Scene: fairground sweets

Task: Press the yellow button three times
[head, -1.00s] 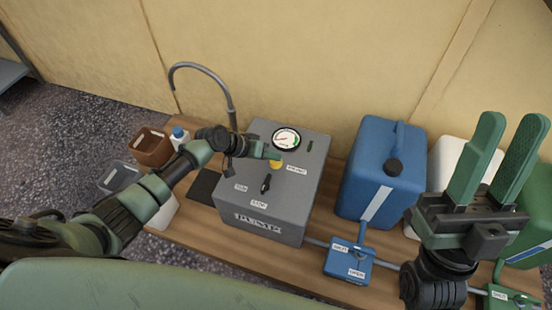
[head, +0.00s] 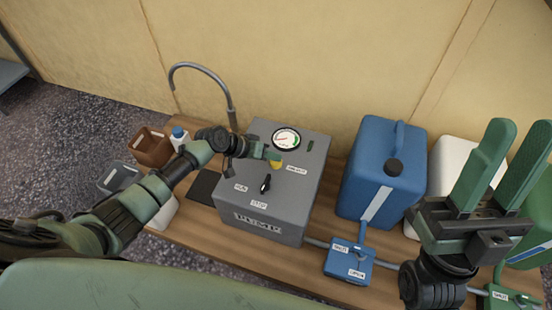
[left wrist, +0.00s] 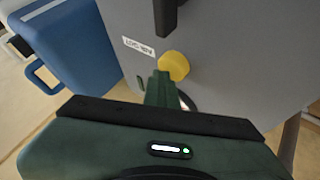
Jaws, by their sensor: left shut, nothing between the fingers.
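The grey pump box (head: 243,211) stands on the wooden table with a yellow button (head: 277,165) on its top. The button also shows in the left wrist view (left wrist: 175,66) as a round yellow knob. My left gripper (head: 274,154) is shut and empty, its fingertips right at the button and covering part of it in the head view. In the left wrist view its fingertips (left wrist: 161,76) are beside the button's edge; I cannot tell whether they touch or press it. My right gripper (head: 519,130) is open and empty, raised at the right, far from the pump.
The pump top also has a round gauge (head: 286,139) and a black selector (head: 265,184). A curved metal spout (head: 201,66) rises behind my left arm. A blue canister (head: 376,165) and blue valve box (head: 347,262) stand right of the pump; a brown container (head: 153,148) is left.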

